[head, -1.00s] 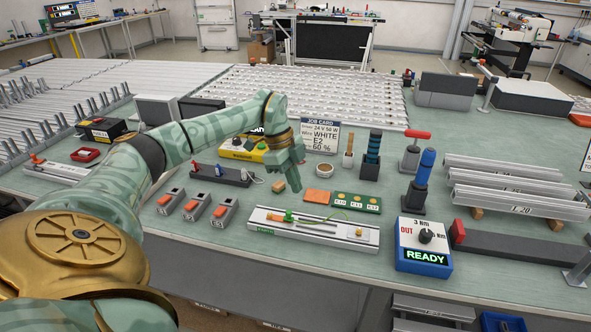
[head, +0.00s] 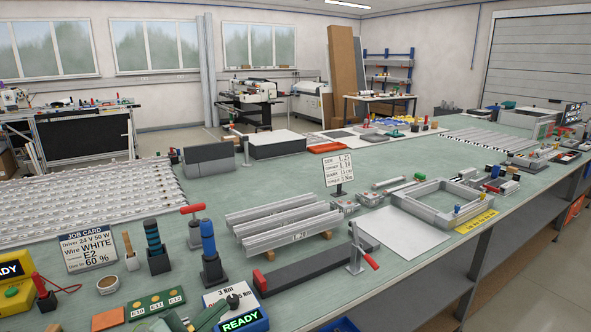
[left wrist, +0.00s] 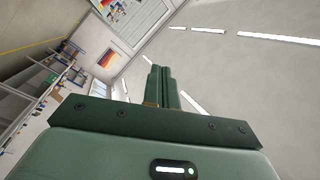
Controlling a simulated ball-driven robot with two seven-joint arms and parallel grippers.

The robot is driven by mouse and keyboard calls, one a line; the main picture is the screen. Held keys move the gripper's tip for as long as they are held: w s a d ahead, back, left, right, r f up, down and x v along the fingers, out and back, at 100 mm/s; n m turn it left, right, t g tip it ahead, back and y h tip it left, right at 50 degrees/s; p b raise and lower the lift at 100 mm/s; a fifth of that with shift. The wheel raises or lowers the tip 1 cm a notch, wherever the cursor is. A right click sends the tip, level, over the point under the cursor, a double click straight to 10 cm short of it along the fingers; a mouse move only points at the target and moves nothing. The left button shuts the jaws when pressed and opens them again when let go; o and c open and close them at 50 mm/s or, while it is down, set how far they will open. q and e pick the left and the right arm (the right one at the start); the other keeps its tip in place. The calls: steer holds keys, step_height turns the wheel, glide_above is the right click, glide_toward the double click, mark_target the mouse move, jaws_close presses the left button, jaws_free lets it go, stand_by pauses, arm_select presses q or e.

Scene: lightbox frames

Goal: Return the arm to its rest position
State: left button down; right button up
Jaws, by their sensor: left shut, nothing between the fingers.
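My left gripper (head: 208,315) shows only in part at the bottom edge of the head view, green, in front of the torque box with the green READY display (head: 243,319). In the left wrist view my left gripper (left wrist: 161,72) has its two green fingers together with nothing between them. The fingers point toward a pale wall and ceiling lights, away from the bench top. Most of my left arm is out of the head view. My right gripper is not in view.
The job card (head: 90,248), a blue-handled driver (head: 208,238) in its stand and stacked aluminium rails (head: 285,222) stand on the bench (head: 400,170). A dark long bar (head: 312,270) lies in front of the rails. A grey frame fixture (head: 440,207) sits farther right.

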arm_select(q)
steer(key=s+a+f+n+y, duration=0.65)
steer(key=a+n+y, duration=0.3)
steer(key=y, duration=0.35)
steer(key=s+a+f+g+y, duration=0.2)
steer(key=s+f+g, duration=0.25)
steer(key=s, duration=0.45)
steer(key=s+a+f+g+y, duration=0.15)
steer(key=s+f+g, duration=0.3)
steer(key=s, duration=0.45)
steer(key=s+d+f+n+g+h, duration=0.1)
steer(key=s+d+f+g+h, duration=0.15)
steer(key=f, duration=1.05)
steer(key=s+d+f+n+g+h, duration=0.1)
steer(key=s+f, duration=0.2)
steer(key=f, duration=1.1)
steer(key=s+f+n+g, duration=0.1)
steer(key=s+f, duration=0.5)
steer(key=s, duration=0.3)
steer(key=s+f+n+g+h, duration=0.1)
steer(key=s+f, duration=0.6)
steer(key=s, duration=0.3)
